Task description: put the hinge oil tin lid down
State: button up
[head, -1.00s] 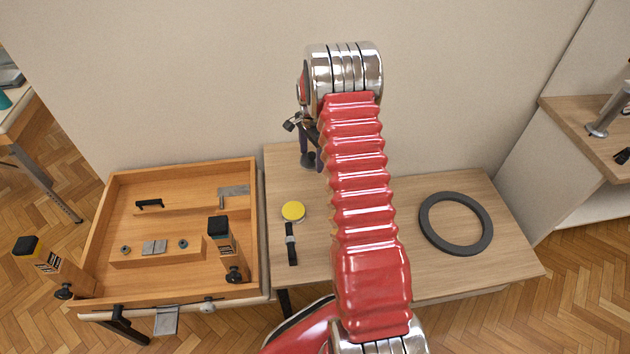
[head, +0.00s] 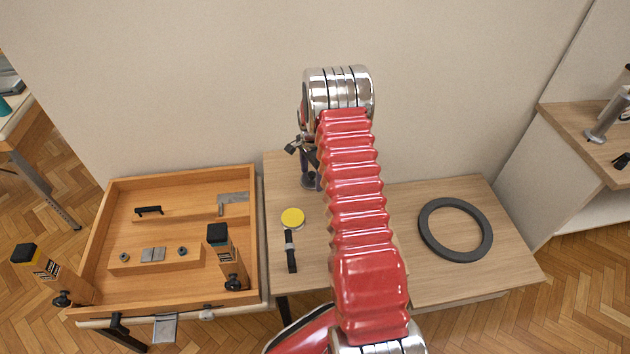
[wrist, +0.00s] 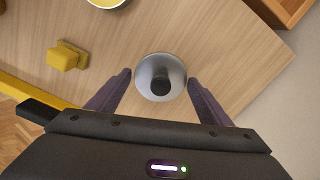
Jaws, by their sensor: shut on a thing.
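My gripper (wrist: 160,84) is shut on the hinge oil tin lid (wrist: 172,65), a round grey metal piece with a dark knob at its middle. The lid sits between the two dark purple fingertips in the wrist view. In the head view the lid (head: 310,183) is small and dark below the fingers, over the back left of the table (head: 440,280). I cannot tell whether it touches the tabletop. A round yellow-topped tin (head: 292,217) stands to the front left of the gripper. Its pale rim shows at the top edge of the wrist view (wrist: 105,2).
A black strap-like tool (head: 290,252) lies in front of the tin. A yellow block (wrist: 65,57) lies on the table in the wrist view. A wooden tray (head: 100,225) with hardware stands left. A grey ring (head: 428,235) lies right. My arm hides the table's middle.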

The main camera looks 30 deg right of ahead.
aim_at(312, 180)
jog(key=shift+f, duration=1.85)
jog(key=o, duration=1)
notch_tip(312, 180, up, 12)
jog(key=shift+r, duration=0.1)
